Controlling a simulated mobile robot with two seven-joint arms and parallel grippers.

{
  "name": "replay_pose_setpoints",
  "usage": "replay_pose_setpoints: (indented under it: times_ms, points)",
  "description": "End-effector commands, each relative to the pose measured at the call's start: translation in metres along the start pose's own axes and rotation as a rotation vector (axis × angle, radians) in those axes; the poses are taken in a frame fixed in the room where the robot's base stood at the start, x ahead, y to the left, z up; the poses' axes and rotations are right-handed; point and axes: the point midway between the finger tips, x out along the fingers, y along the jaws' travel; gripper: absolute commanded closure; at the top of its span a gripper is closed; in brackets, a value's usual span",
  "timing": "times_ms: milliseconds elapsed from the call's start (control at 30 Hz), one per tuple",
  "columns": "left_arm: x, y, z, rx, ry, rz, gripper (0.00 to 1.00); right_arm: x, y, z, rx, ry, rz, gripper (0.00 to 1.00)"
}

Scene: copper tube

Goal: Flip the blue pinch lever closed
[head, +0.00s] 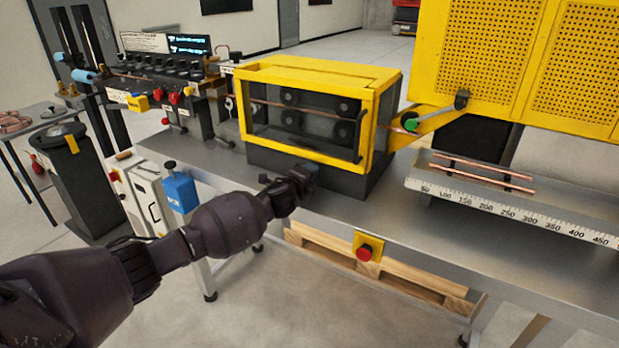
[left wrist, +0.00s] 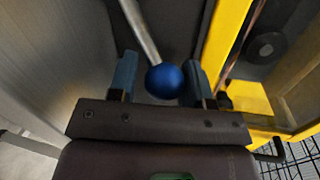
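The blue pinch lever shows in the left wrist view as a round blue knob (left wrist: 166,81) on the end of a slim metal rod (left wrist: 140,30). My left gripper (left wrist: 160,66) is open, with one blue-grey finger on each side of the knob. The knob sits close to the right finger, and a gap shows to the left finger; I cannot tell whether it touches. In the head view my left gripper (head: 304,175) is at the dark base of the yellow-framed roller box (head: 318,72). The knob is hidden there. My right gripper is not in view.
The grey bench (head: 345,207) has bare room in front of the box. A red stop button (head: 364,252) sits on its front edge. A ruled tray (head: 500,207) with copper tubes is to the right. A blue box (head: 180,191) and a straightener unit (head: 165,80) are left.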

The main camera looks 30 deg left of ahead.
Motion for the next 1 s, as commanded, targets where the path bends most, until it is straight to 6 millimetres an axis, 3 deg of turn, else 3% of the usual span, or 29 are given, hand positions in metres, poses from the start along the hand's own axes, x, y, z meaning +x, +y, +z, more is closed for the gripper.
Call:
replay_pose_setpoints:
  times_ms: [33, 167, 567, 1000]
  points:
    - [0.0, 0.002, 0.009, 0.009, -0.018, 0.005, 0.48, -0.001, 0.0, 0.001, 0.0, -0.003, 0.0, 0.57]
    - [0.0, 0.001, 0.006, 0.005, -0.012, 0.004, 0.3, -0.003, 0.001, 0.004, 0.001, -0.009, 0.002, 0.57]
    - [-0.005, 0.001, 0.003, -0.001, -0.003, 0.002, 0.3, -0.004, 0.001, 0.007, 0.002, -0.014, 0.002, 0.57]
    - [-0.064, 0.001, 0.003, 0.0, -0.004, 0.002, 0.3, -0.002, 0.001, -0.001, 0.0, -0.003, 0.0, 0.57]
